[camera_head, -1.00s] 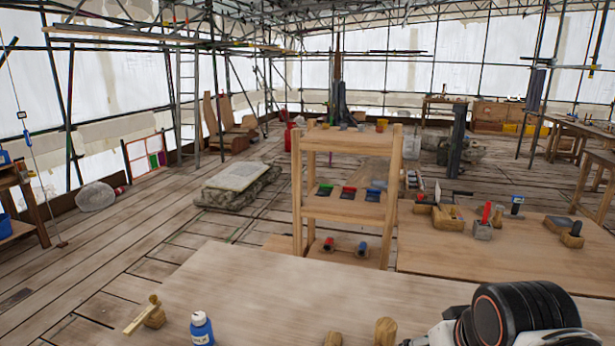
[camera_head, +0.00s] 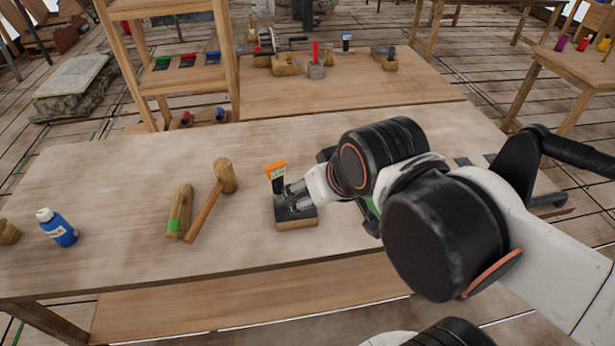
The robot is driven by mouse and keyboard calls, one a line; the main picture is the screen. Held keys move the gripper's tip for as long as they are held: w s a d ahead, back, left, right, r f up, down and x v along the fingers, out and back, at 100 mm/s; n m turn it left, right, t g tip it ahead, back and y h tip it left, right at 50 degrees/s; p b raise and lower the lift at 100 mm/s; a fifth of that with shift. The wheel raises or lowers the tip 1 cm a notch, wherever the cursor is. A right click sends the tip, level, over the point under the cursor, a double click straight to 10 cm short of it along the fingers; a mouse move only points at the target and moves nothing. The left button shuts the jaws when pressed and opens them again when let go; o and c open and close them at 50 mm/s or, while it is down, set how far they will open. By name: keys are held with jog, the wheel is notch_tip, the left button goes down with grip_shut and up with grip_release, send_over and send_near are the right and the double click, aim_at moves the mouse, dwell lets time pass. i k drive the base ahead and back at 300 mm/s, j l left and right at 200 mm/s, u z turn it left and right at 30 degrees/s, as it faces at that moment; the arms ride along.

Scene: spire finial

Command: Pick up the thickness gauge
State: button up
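A small upright tool with an orange top and a dark lower part (camera_head: 276,172), which looks like the thickness gauge, stands at a dark-topped wooden block (camera_head: 296,223) on the near bench. I cannot tell whether it rests in the block or behind it. My gripper (camera_head: 288,199) reaches in from the right, low over the block and just right of the tool's lower end. Its two fingers look parted, with nothing clearly held between them. Whether a finger touches the tool or the block is too small to tell.
On the near bench (camera_head: 110,240), a mallet (camera_head: 207,197), a wooden tool with a green band (camera_head: 180,212) and a blue bottle (camera_head: 58,228) lie or stand to the left. My arm covers the bench's right part. A shelf rack (camera_head: 231,60) stands behind.

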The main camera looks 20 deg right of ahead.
aim_at(275, 171)
jog(key=i+l+u, duration=0.25)
jog(key=l+u, duration=0.2)
jog(key=l, duration=0.2)
jog(key=l+u, duration=0.25)
jog(key=l, duration=0.15)
jog(key=i, duration=0.05)
